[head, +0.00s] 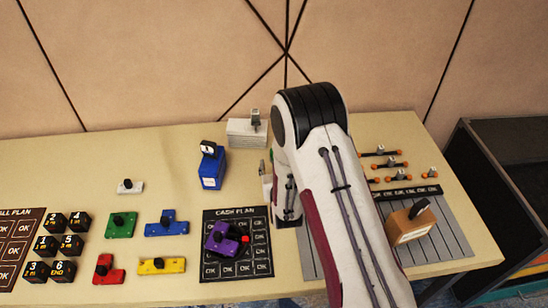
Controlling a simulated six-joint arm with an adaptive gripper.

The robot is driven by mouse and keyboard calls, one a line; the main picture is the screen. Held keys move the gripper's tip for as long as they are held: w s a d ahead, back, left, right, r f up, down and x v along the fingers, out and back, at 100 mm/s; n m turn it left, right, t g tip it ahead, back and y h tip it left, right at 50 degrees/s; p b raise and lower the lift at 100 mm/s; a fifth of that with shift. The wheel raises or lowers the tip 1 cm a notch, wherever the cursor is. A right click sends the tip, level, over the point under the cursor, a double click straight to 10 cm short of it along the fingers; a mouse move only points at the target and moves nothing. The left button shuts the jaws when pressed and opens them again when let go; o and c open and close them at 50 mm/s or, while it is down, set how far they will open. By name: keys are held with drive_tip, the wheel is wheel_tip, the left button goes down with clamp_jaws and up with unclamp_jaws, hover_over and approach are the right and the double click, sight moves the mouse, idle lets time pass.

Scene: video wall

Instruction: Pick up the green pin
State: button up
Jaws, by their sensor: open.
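A green piece with a black knob (122,225) lies flat on the table at the left. I cannot tell whether this is the green pin. A small patch of green (273,156) also shows at the left edge of my arm, mostly hidden behind it. My gripper (287,213) is at the lower end of my wrist, beside the right edge of the cash plan card. It is open, and its fingertips are largely hidden by my arm. No object shows between its fingers.
Blue (167,224), red (107,270) and yellow (160,265) knobbed pieces lie nearby. A purple piece (222,241) sits on the cash plan card (208,216). A blue box (212,172) and white box (247,133) stand behind. Orange-ended bars (390,166) and a wooden block (410,226) are right.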

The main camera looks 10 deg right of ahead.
drive_tip(key=shift+x, duration=1.8)
drive_tip(key=shift+d+f, duration=0.15)
drive_tip(key=shift+c, duration=0.3)
clamp_jaws()
